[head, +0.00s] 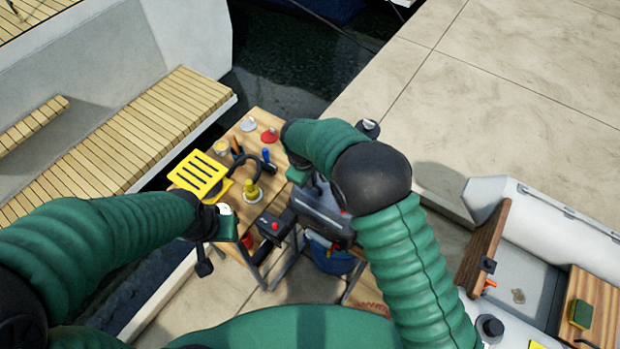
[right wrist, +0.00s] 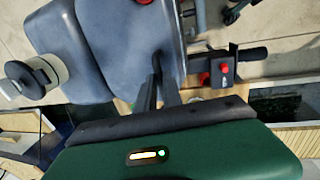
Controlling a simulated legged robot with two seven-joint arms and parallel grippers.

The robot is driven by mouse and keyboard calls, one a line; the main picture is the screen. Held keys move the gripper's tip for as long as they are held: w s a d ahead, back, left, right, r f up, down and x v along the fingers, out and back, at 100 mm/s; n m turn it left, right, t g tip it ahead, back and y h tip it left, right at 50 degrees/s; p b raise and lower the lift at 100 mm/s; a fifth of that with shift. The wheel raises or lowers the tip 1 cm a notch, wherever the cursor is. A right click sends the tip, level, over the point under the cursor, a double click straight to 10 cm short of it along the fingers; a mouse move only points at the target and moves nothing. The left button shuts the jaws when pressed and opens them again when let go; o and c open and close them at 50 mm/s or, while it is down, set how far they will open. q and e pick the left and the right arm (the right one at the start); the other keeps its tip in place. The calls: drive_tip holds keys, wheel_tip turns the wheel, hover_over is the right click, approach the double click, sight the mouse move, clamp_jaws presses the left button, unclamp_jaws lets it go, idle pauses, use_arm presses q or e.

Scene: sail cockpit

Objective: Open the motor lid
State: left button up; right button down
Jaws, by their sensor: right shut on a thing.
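The outboard motor (head: 322,214) has a dark grey casing and stands at the edge of the wooden table, partly behind my right arm. In the right wrist view its blue-grey lid (right wrist: 122,45) fills the upper middle, with another grey casing part (right wrist: 62,40) to its left. My right gripper (right wrist: 158,78) has its dark fingers shut on the lid's edge; the exact contact is partly hidden. In the head view the right arm hides most of that grip. My left gripper (head: 222,232) hangs left of the motor, and its jaw gap does not show clearly.
The wooden table (head: 246,145) holds a yellow slotted piece (head: 199,174), a red cone (head: 269,135) and several small tools. The motor's black control box with a red button (head: 272,228) sticks out left. A grey inflatable boat (head: 562,215) lies right.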

drive_tip(key=shift+w+a+r, duration=0.1)
drive_tip(key=shift+w+r, duration=0.05)
drive_tip(key=shift+w, duration=0.05)
idle(0.5)
